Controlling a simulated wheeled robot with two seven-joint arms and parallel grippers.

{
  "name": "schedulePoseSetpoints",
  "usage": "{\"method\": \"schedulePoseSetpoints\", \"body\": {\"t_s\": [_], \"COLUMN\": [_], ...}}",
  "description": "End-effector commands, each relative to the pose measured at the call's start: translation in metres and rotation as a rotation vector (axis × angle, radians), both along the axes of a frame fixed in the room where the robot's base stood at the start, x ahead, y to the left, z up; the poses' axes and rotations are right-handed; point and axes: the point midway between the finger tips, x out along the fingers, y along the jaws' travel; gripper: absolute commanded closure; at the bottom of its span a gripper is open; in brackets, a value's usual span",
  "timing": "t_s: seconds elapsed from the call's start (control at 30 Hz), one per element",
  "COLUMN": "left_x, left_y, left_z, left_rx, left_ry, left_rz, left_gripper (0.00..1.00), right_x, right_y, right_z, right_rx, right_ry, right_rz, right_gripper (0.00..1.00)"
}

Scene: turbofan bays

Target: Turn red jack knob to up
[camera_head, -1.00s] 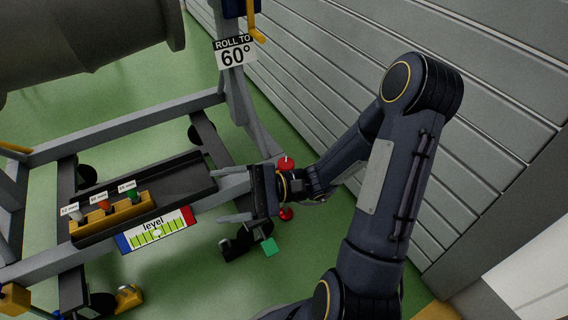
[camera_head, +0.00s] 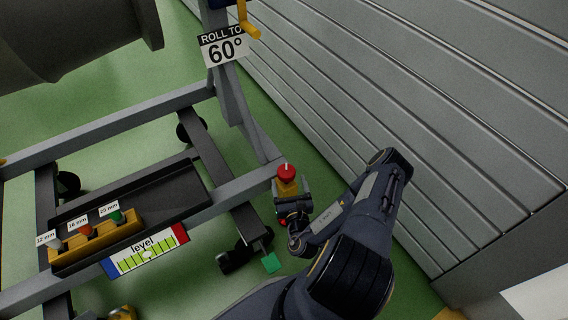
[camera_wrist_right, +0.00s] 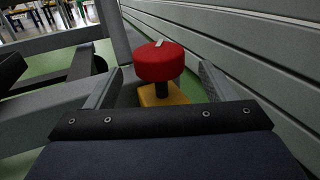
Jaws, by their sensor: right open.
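The red jack knob (camera_head: 286,171) is a round red cap with a pale pointer mark, on a dark stem above a yellow block (camera_head: 288,186) at the right corner of the grey stand. In the right wrist view the red knob (camera_wrist_right: 159,62) stands just beyond and between the open fingers, with the yellow base (camera_wrist_right: 163,95) below it. My right gripper (camera_head: 291,192) is open and empty, close in front of the knob; its fingers also show in the right wrist view (camera_wrist_right: 157,88). I cannot tell whether they touch anything. My left gripper is not in view.
The grey stand (camera_head: 110,127) carries a tray with colored pegs and a level gauge (camera_head: 147,252). A grey slatted wall (camera_head: 400,100) runs close along the right. A "ROLL TO 60°" sign (camera_head: 223,46) hangs above.

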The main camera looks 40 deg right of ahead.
Motion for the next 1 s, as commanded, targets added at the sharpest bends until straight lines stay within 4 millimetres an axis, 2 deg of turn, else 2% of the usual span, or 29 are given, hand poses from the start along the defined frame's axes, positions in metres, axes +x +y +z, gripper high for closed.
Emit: {"method": "schedulePoseSetpoints", "body": {"t_s": [0.2,0.33,0.5,0.73,1.0], "left_x": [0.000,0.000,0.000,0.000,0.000], "left_y": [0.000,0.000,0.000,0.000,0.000], "left_z": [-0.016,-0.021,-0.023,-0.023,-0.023], "left_rx": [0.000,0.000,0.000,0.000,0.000], "left_ry": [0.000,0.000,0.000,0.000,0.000], "left_rz": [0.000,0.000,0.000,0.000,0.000], "left_gripper": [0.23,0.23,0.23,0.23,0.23], "right_x": [0.033,0.048,0.056,0.057,0.057], "right_y": [-0.017,-0.024,-0.029,-0.029,-0.029], "right_z": [-0.001,-0.001,0.001,0.001,0.001], "right_rx": [-0.003,-0.004,-0.001,0.000,0.000], "right_ry": [-0.006,-0.005,-0.004,-0.003,-0.003], "right_rz": [0.003,0.003,0.003,0.004,0.004], "right_gripper": [0.23,0.23,0.23,0.23,0.57]}}
